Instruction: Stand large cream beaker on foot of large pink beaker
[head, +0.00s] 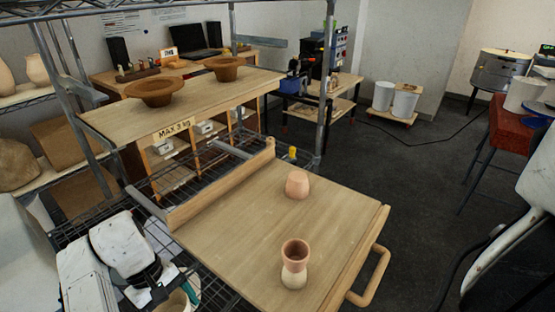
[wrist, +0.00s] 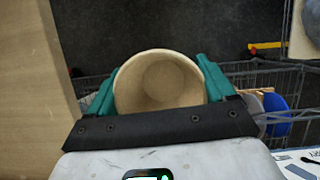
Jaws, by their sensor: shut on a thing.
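The large cream beaker (wrist: 158,85) is between the teal fingers of my gripper (wrist: 158,76), its open mouth facing the wrist camera. My gripper is shut on it. In the head view my gripper (head: 180,292) is at the bottom left, left of the wooden board, and only part of the cream beaker (head: 174,303) shows at the frame edge. The pink beaker (head: 297,184) stands upside down on the board, foot up, with nothing on it. It is well to the right of and beyond my gripper.
Nearer on the wooden board (head: 235,228), a terracotta beaker (head: 295,249) stands mouth up on an inverted cream beaker (head: 293,277). A raised wooden rail (head: 222,187) runs along the board's left side. A shelf with two brown bowls (head: 155,91) overhangs behind. Metal rack posts flank the shelf.

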